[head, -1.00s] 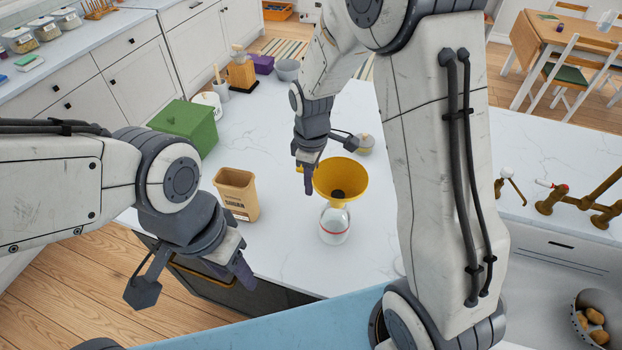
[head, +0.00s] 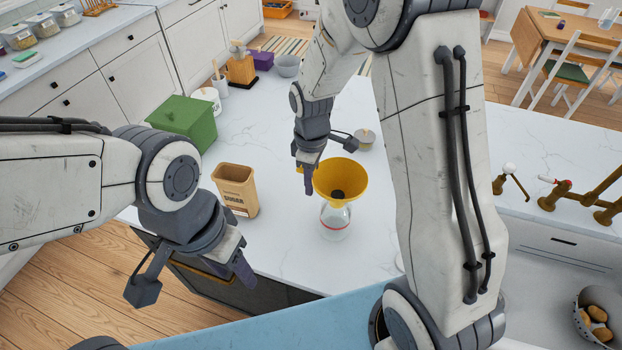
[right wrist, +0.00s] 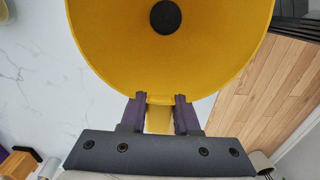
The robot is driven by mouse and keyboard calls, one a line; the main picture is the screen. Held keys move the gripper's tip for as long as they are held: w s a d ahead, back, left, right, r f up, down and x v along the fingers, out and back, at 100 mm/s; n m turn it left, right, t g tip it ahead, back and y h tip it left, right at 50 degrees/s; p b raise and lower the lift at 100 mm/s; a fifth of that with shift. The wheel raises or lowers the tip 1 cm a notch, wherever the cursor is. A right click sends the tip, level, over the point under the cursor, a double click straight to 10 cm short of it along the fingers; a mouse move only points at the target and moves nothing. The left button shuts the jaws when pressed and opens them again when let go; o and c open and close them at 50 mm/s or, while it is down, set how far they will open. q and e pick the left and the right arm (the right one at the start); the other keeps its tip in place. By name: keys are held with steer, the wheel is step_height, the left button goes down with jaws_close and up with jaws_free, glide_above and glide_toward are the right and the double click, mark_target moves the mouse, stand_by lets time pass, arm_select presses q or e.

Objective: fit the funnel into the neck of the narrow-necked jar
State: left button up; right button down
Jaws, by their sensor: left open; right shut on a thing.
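The yellow funnel (head: 340,181) is over the clear narrow-necked jar (head: 335,220), which stands upright on the white counter and has a red band. The funnel hides the jar's neck, so I cannot tell whether its spout is inside. My right gripper (head: 307,190) is shut on the funnel's tab at the rim. In the right wrist view the funnel (right wrist: 205,60) fills the top, with its dark round hole in the middle, and the jaws (right wrist: 160,115) are on either side of the tab. My left gripper (head: 240,268) is open and empty near the counter's front edge.
A green box (head: 186,122) is further back left. Brass taps (head: 555,195) are at the right. The counter around the jar is clear.

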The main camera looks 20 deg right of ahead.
steer(key=shift+f+b, duration=0.7)
steer(key=shift+f, duration=0.45)
steer(key=c, duration=0.6)
jaws_free()
steer(key=shift+r, duration=0.1)
step_height(320, 180, up, 10)
steer(key=shift+r+b, duration=0.25)
steer(key=shift+b, duration=0.7)
